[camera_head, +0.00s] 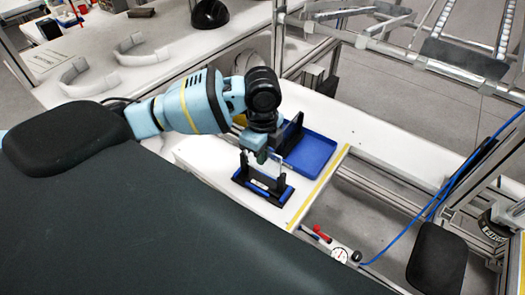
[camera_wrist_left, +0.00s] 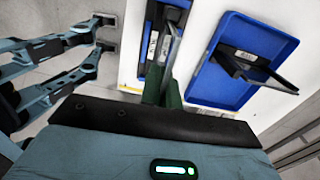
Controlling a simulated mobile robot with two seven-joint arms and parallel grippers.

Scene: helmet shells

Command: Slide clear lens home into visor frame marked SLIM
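My left gripper (camera_head: 257,158) is over a black visor frame (camera_head: 246,178), which stands with its two posts upright on a black and blue base. The left wrist view shows the dark green fingers (camera_wrist_left: 163,92) closed on a thin clear lens (camera_wrist_left: 174,48). The lens is at the visor frame (camera_wrist_left: 152,45); I cannot tell how far it sits in the slot. A white label on the frame is too small to read. My right gripper (camera_wrist_left: 106,33) seems to show at the left of the wrist view, its fingers apart and empty; the head view does not show it.
A blue tray (camera_head: 313,154) lies beside the frame, and another black frame (camera_head: 291,134) is in it. A yellow strip (camera_head: 322,184) marks the table edge. A gauge (camera_head: 340,254) and a blue cable (camera_head: 418,222) are at the right. White curved parts (camera_head: 88,77) lie at the back left.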

